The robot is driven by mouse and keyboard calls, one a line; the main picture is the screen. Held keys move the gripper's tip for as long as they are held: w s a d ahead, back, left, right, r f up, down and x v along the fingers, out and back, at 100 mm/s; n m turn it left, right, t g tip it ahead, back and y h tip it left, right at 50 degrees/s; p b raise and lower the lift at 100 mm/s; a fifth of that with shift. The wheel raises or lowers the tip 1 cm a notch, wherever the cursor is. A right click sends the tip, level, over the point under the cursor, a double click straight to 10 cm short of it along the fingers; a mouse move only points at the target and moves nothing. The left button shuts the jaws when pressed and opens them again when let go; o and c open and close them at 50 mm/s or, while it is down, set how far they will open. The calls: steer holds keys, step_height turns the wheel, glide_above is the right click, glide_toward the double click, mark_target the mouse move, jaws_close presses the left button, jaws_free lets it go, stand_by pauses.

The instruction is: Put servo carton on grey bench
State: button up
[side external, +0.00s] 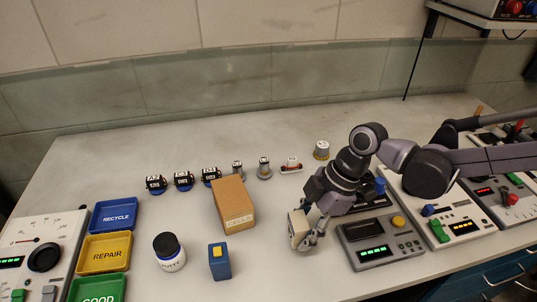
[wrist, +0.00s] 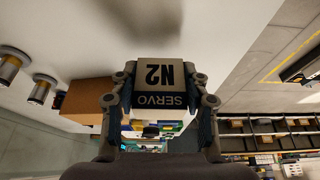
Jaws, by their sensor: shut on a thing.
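The servo carton (side external: 299,229) is a small pale box held in my gripper (side external: 308,236), right of the cardboard box in the side view. In the wrist view the servo carton (wrist: 160,85) shows a dark band reading SERVO and a large N2, and it sits between both fingers of my gripper (wrist: 160,100). My gripper is shut on it. The grey bench (side external: 110,165) spreads under everything. I cannot tell whether the carton's underside touches the bench, as that contact is unclear.
A brown CELLS box (side external: 233,204) stands left of my gripper. A grey device with a green display (side external: 380,240) is close on the right. A putty jar (side external: 169,252), a blue block (side external: 219,262) and RECYCLE (side external: 113,215) and REPAIR (side external: 104,254) trays are left. Bare bench lies in front.

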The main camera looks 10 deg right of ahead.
steer(key=shift+f, duration=2)
steer(key=o, duration=1.2)
steer(key=shift+o, duration=0.2)
steer(key=v, duration=1.1)
steer(key=s+d+m+t+h, duration=0.2)
steer(key=d+m, duration=0.7)
steer(key=d, duration=0.5)
steer(key=s+d+r+m+t+h, duration=0.1)
steer(key=s+d+m+t+h, duration=0.1)
steer(key=s+d+m+t, duration=0.3)
steer(key=d+m, duration=0.4)
steer(key=d, duration=0.5)
steer(key=shift+s+d+r, duration=0.3)
steer(key=shift+s+d, duration=0.05)
steer(key=shift+d, duration=0.05)
